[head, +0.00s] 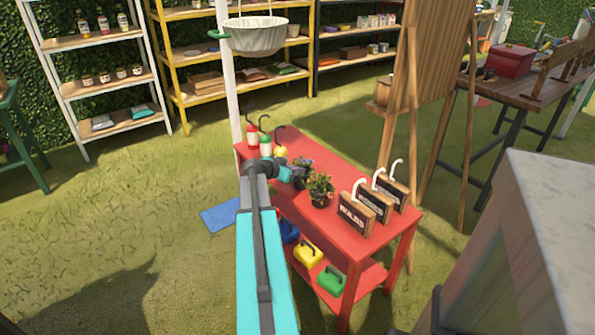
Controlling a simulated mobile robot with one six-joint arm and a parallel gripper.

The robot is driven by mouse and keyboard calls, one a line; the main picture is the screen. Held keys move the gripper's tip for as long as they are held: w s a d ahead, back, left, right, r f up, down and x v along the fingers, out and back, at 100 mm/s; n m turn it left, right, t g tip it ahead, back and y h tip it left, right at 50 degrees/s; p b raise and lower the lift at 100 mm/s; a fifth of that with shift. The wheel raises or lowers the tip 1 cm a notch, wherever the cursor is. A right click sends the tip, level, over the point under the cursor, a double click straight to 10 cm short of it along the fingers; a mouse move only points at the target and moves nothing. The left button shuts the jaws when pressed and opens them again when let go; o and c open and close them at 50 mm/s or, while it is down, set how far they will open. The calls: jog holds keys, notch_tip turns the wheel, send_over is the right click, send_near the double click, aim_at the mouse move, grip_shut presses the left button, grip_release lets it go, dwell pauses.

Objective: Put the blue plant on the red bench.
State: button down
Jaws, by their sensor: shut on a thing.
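The red bench (345,252) stands in the middle of the head view, with a top and a lower shelf. The blue plant (303,165) has blue-purple flowers and green leaves and is at my gripper, over the left-middle of the bench top. My gripper (289,174) is shut on the blue plant. My own arm hides part of the fingers and the pot. I cannot tell whether the pot touches the bench top. Another potted plant (320,188) with green leaves and small orange-red spots stands just right of it on the bench.
Red, green and yellow bottles (266,146) with dark hooked tops stand at the bench's back left. Small wooden signs (368,206) with white hooks stand at its right. A wooden easel (425,90) rises behind.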

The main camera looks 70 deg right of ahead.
jog(key=shift+f, duration=0.15)
jog(key=c, duration=1.9)
grip_release()
jog(key=shift+c, duration=0.2)
jog(key=v, duration=1.2)
